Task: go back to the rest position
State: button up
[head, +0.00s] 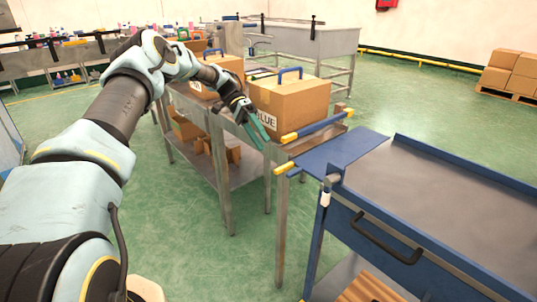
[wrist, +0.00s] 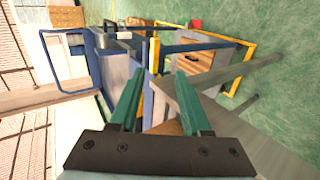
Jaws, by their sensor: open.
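My gripper (head: 258,132) is at the end of my outstretched arm, in front of the cardboard box marked BLUE (head: 290,105). In the wrist view my gripper (wrist: 155,100) shows two green fingers standing apart with nothing between them. In the head view the fingers point down and to the right, close to the table's near edge. I cannot tell whether they touch the box or the table.
A blue cart (head: 440,200) with a drawer stands at the right. A steel bench (head: 310,42) stands behind. Pallet boxes (head: 510,72) sit at the far right. Green floor is clear between.

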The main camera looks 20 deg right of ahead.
jog(key=shift+w+a+r, duration=0.15)
jog(key=shift+w+r, duration=0.25)
jog(key=shift+w, duration=0.15)
jog(key=s+a+r+n+t+y+p, duration=0.15)
jog(key=a+r+n+t, duration=0.25)
jog(key=a, duration=0.6)
jog(key=s+a+r+n+t+p, duration=0.3)
jog(key=a+n+t, duration=0.1)
jog(key=a, duration=0.7)
jog(key=s+a+r+n+t+p, duration=0.1)
jog(key=s+a+n+t, duration=0.1)
jog(key=s+a, duration=0.3)
jog(key=s+a+r+n+t+y, duration=0.1)
jog(key=s+a+r+n+t, duration=0.1)
jog(key=s+a, duration=0.4)
jog(key=a+n, duration=0.1)
jog(key=a, duration=0.2)
jog(key=shift+a+n+p, duration=0.35)
jog(key=shift+n+p, duration=0.05)
jog(key=shift+w, duration=0.1)
